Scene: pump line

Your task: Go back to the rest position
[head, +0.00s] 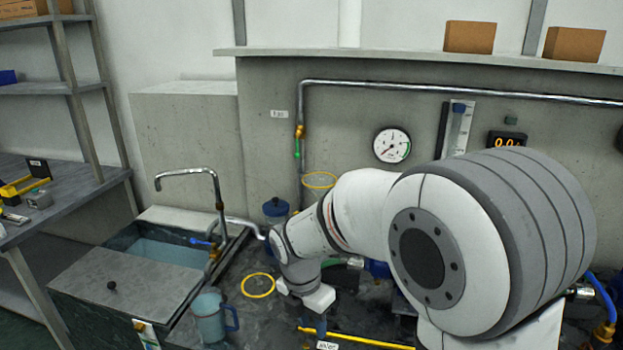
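My arm reaches from the right across the counter, bent down at the wrist. My gripper (318,298) shows as a small white block at its end, low over the dark worktop, to the right of a yellow ring (258,285). Its fingers are too small and partly hidden, so I cannot see whether they are apart or hold anything. A blue piece shows just under it, beside a white label (327,345). A blue-grey jug (209,318) stands to the left, apart from the gripper.
A sink (165,250) with a curved tap (190,172) and a partial cover (120,285) is at left. A blue-lidded container (276,208) stands behind the wrist. A pipe (440,92) and gauge (391,146) are on the back wall. My arm hides much of the right counter.

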